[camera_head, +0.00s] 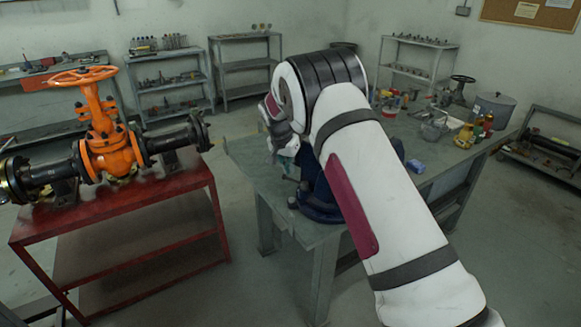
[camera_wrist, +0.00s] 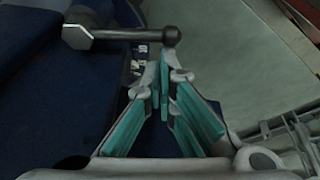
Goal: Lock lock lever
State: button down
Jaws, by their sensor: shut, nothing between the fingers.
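A dark blue vise-like body (camera_head: 318,200) stands on the grey-green worktable, partly hidden behind my arm. It fills the left of the wrist view (camera_wrist: 40,90). A dark metal bar with a wide pale-faced end and a round knob (camera_wrist: 120,34) lies across the top of the wrist view; it looks like the lock lever. My gripper (camera_wrist: 165,66) has teal pads. Its fingertips meet just below the knob end, and nothing shows between them. I cannot tell whether they touch the bar. My gripper (camera_head: 286,148) is small and partly hidden in the head view.
The grey-green worktable (camera_head: 260,190) has a bare left part. Its far right holds bottles, a pot (camera_head: 492,108) and small items. A red table (camera_head: 120,210) with an orange gate valve (camera_head: 108,150) stands left, with floor between the tables. Shelves line the back wall.

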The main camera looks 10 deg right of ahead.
jog(key=shift+s+a+n, duration=0.15)
jog(key=shift+a+n, duration=0.1)
jog(key=shift+n, duration=0.15)
jog(key=shift+s+a+n+t+y, duration=0.15)
jog(key=shift+s+a+n+y, duration=0.15)
jog(key=shift+n, duration=0.4)
jog(key=shift+s+a+n+t+y, duration=0.15)
jog(key=shift+s+a+n+y, duration=0.2)
jog(key=shift+n, duration=0.35)
jog(key=s+a+n+y, duration=0.2)
jog(key=s+n, duration=0.4)
jog(key=n, duration=0.4)
jog(key=shift+s+n+y, duration=0.3)
jog(key=shift+y, duration=0.35)
jog(key=shift+a, duration=0.1)
jog(key=shift+s, duration=0.1)
